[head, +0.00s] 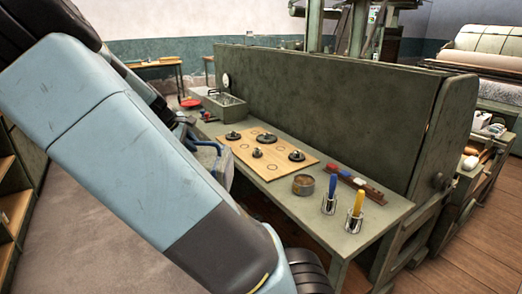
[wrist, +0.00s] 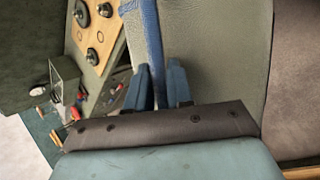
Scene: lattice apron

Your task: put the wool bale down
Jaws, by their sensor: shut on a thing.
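My gripper (wrist: 160,85) shows two blue fingers in the wrist view. They are closed around a blue strip on what appears to be the wool bale (wrist: 218,55), a large pale grey-green textured body filling the upper middle of that view. In the head view only a small part of the bale (head: 227,167) shows past my arm, at the near left edge of the bench (head: 365,226). My arm hides the rest of it. I cannot tell whether the bale touches the bench.
A wooden board (head: 266,151) with several dark knobs lies on the bench, with a grey metal box (head: 226,105) behind it. A round tin (head: 303,185) and two cups holding a blue-handled tool (head: 331,190) and a yellow-handled tool (head: 357,202) stand nearer. A green panel (head: 330,95) rises behind.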

